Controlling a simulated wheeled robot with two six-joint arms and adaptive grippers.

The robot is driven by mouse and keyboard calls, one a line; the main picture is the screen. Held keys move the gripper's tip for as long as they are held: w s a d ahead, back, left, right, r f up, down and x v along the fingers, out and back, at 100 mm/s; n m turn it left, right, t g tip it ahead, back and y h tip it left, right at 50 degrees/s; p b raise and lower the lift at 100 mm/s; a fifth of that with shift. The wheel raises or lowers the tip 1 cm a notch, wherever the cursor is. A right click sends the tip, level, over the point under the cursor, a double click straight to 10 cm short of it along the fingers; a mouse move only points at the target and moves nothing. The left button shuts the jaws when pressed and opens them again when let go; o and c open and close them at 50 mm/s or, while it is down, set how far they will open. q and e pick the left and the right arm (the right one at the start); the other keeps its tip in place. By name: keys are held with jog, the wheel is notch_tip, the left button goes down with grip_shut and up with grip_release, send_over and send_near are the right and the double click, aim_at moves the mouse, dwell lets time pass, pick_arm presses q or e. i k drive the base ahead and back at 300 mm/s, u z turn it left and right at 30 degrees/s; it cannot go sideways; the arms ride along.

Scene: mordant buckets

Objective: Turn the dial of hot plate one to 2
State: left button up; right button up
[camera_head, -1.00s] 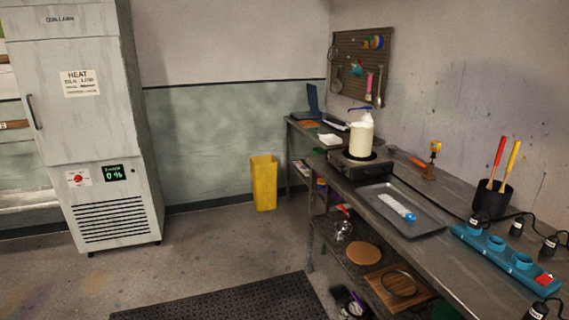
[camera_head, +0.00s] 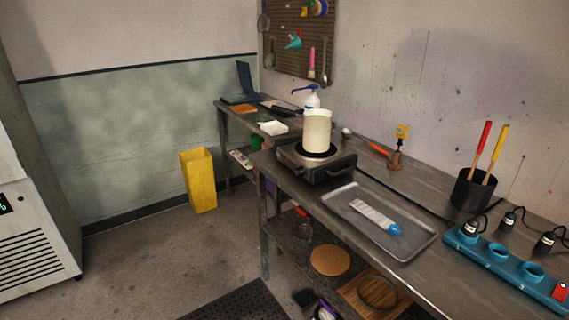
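A dark hot plate (camera_head: 316,164) stands on the metal bench in the middle of the head view. A pale, cream-coloured pot or bucket (camera_head: 317,131) sits on its burner. The front of the hot plate is small and dark, so I cannot make out its dial or the dial's setting. I cannot see a number that marks it as hot plate one. Neither of my grippers is in view.
A metal tray (camera_head: 351,239) with a blue-ended thermometer-like item lies in front of the hot plate. A blue power strip (camera_head: 508,268) is at the right. A yellow bin (camera_head: 198,180) stands on the floor, which is open left of the bench.

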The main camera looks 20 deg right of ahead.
aim_at(299, 172)
jog(key=z, duration=0.4)
jog(key=i, duration=0.85)
jog(key=z, duration=0.75)
